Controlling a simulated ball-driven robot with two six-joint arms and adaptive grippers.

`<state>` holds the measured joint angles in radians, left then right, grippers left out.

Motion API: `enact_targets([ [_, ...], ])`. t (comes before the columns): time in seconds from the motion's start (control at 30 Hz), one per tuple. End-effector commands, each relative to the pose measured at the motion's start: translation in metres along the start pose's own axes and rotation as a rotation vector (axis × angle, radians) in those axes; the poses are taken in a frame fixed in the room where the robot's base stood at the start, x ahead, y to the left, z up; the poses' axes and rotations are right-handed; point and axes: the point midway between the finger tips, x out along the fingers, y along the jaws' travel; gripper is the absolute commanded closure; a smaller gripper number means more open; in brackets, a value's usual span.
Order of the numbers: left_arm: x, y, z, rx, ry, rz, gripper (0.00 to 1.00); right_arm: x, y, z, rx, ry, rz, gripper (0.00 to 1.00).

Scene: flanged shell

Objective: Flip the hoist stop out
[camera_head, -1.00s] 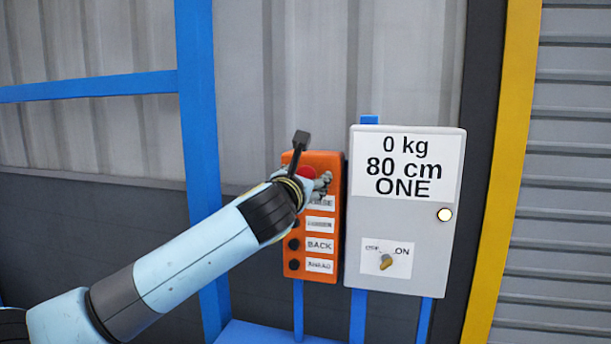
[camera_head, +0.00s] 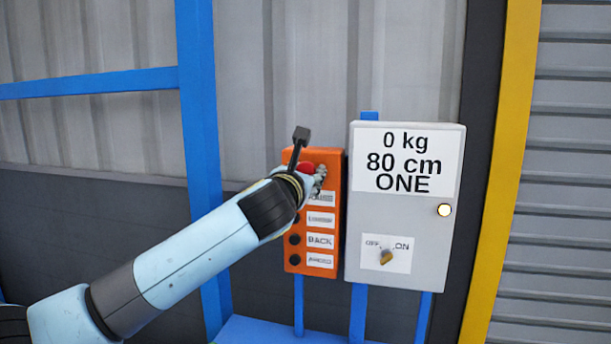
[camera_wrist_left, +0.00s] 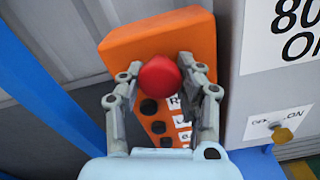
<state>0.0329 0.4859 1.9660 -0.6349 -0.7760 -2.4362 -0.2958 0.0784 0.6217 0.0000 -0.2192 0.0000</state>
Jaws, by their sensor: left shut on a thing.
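The hoist stop is a red round mushroom button (camera_wrist_left: 159,77) near the top of an orange control box (camera_wrist_left: 150,32). In the head view the red button (camera_head: 306,168) shows only in part behind my left wrist, on the orange box (camera_head: 325,230). My left gripper (camera_wrist_left: 160,80) has its two fingers on either side of the red button and is shut on it. In the head view the left gripper (camera_head: 318,178) is at the top of the box, mostly hidden by my wrist. My right gripper is not in view.
A grey cabinet (camera_head: 405,285) stands just right of the orange box, with a display reading 0 kg, 80 cm, ONE, a lit round lamp (camera_head: 444,210) and an OFF/ON knob (camera_head: 386,257). Black buttons (camera_head: 294,240) with labels sit below the red one. A blue post (camera_head: 202,140) stands left.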

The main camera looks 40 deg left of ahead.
Motion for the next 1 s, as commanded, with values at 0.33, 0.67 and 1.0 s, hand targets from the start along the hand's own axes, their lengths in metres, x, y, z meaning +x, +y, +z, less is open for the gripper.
enact_targets([
  [0.33,-0.001,-0.001,-0.004,-0.001,0.007,-0.002,0.53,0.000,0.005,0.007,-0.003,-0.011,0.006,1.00],
  [0.67,0.000,-0.001,-0.003,0.000,0.006,-0.002,0.38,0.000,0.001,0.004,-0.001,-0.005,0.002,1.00],
  [1.0,-0.045,-0.002,-0.004,0.001,0.008,-0.004,0.38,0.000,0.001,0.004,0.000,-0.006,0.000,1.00],
])
